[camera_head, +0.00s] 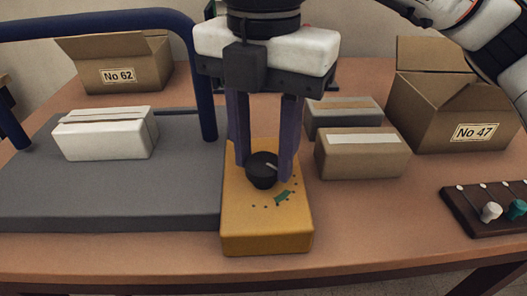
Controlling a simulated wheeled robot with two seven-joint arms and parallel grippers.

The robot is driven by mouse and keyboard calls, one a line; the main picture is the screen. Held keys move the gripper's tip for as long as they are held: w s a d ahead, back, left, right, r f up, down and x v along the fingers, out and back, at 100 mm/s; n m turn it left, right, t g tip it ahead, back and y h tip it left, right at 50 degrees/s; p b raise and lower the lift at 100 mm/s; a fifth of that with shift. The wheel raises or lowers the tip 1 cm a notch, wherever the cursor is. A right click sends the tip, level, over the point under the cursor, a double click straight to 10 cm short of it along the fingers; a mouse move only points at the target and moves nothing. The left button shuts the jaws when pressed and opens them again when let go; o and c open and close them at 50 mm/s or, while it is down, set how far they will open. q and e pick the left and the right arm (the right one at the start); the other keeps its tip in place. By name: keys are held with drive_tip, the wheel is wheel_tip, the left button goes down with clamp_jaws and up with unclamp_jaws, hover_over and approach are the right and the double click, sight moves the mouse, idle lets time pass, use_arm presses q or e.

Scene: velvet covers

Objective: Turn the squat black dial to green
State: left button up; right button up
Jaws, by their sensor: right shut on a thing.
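The squat black dial (261,177) sits on the top of a yellow-orange box (265,240). A short pale pointer line on the dial points to the right and slightly away from me. A green patch (284,196) and several small dark dots lie on the box top, in front and to the right of the dial. My right gripper (264,168) points down from above, with one finger on each side of the dial, and is shut on it. The gripper body hides the far end of the box. My left gripper is not in view.
A dark panel (487,222) with white and teal knobs lies at the right. Two small cartons, one in front (362,155), and an open box marked No 47 (440,115) stand behind. A grey slab (100,195) under a blue rail bears a white carton (105,135) at left.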

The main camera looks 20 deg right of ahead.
sight(264, 162)
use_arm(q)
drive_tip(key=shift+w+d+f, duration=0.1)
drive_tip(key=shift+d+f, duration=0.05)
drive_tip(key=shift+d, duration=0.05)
use_arm(e)
drive_tip(key=shift+w+r+m, duration=0.1)
drive_tip(key=shift+m, duration=0.6)
drive_tip(key=o, duration=1)
drive_tip(key=shift+o, duration=0.2)
use_arm(q)
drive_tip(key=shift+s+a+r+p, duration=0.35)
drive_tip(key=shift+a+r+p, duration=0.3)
drive_tip(key=shift+p, duration=0.65)
use_arm(e)
wheel_tip(264, 162, up, 10)
drive_tip(key=shift+r, duration=0.15)
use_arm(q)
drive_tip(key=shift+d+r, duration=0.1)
